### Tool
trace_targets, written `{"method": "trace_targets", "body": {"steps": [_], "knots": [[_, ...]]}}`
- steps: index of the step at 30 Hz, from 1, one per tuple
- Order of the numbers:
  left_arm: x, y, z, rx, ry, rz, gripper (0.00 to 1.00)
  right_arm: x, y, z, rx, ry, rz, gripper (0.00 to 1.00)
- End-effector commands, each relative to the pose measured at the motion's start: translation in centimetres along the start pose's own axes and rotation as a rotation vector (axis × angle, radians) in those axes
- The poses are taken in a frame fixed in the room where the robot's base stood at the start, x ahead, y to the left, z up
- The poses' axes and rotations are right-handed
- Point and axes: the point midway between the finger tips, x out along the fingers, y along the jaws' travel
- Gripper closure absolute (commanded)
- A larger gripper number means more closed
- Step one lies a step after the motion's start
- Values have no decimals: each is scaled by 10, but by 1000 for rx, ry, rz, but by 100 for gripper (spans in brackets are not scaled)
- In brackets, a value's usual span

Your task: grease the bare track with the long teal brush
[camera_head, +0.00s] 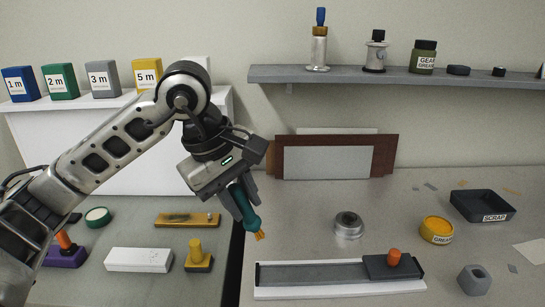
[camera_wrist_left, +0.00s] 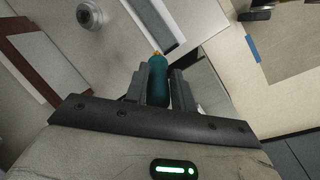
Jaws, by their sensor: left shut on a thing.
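My left gripper (camera_head: 239,194) is shut on the teal brush (camera_head: 246,212) and holds it in the air above the bench. The brush's orange-yellow tip points down. In the left wrist view the brush (camera_wrist_left: 158,83) stands between the fingers, tip outward. A grey track (camera_head: 312,273) on a white base lies at the front of the bench, below and right of the brush, apart from it. A dark block with an orange knob (camera_head: 394,258) sits on the track's right end. The yellow grease tub (camera_head: 437,230) stands open behind that end. My right gripper is not in view.
A round metal piece (camera_head: 348,225) stands behind the track. A black scrap tray (camera_head: 482,206) and a grey holder (camera_head: 474,280) are at the right. A white block (camera_head: 139,260), a yellow-knobbed block (camera_head: 198,262) and a yellow strip (camera_head: 186,220) lie at the left. Bottles stand on a shelf (camera_head: 400,77).

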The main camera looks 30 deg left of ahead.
Motion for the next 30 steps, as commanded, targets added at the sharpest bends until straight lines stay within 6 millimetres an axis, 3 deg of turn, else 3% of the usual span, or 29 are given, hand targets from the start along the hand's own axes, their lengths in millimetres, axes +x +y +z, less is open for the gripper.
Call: {"method": "trace_targets", "body": {"steps": [4, 11, 19, 30], "knots": [[-8, 0, -2, -55, 1, 12, 100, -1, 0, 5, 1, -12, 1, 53], [10, -7, -3, -58, 0, 11, 100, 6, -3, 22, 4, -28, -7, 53], [36, -15, -5, -56, 1, 12, 100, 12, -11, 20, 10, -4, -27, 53], [38, -16, -5, -56, 1, 13, 100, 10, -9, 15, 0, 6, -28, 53]]}}
